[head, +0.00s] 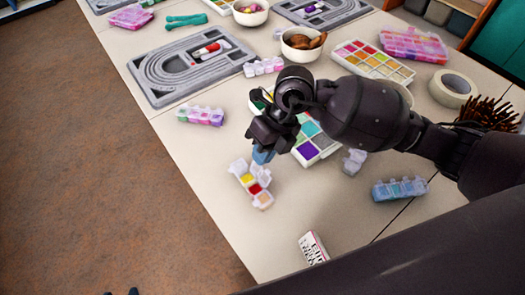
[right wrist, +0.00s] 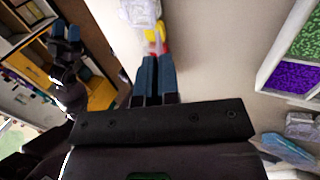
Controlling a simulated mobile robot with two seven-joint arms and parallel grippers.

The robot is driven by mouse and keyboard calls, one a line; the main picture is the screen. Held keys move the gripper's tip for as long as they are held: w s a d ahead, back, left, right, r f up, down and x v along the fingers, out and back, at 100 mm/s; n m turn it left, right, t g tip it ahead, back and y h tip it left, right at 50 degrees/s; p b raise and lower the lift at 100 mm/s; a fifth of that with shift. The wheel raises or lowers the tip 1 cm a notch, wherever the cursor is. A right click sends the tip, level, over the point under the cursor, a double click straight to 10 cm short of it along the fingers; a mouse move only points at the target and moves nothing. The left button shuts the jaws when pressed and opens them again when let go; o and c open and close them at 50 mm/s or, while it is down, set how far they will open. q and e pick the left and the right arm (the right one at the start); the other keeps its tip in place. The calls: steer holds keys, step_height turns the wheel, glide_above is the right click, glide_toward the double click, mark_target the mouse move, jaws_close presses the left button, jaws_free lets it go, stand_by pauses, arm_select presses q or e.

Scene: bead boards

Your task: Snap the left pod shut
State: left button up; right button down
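A small pod (head: 251,184) with yellow, red and orange-pink compartments lies near the table's left edge in the head view, with at least one clear lid standing up. Its pale lid (right wrist: 140,12) and coloured cells show at the top of the right wrist view, just beyond my fingertips. My right gripper (head: 262,156) is over the pod's upper end; its blue fingers (right wrist: 155,60) are together with nothing seen between them. Whether they touch the pod I cannot tell.
A pink-purple pod (head: 200,116), a clear pod (head: 354,161) and a blue pod (head: 400,189) lie around. A bead tray (head: 318,145) sits under my right arm. A grey bead board (head: 150,85) is farther back.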

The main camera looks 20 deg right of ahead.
mark_target(253, 172)
arm_select(q)
steer(key=shift+r, duration=0.15)
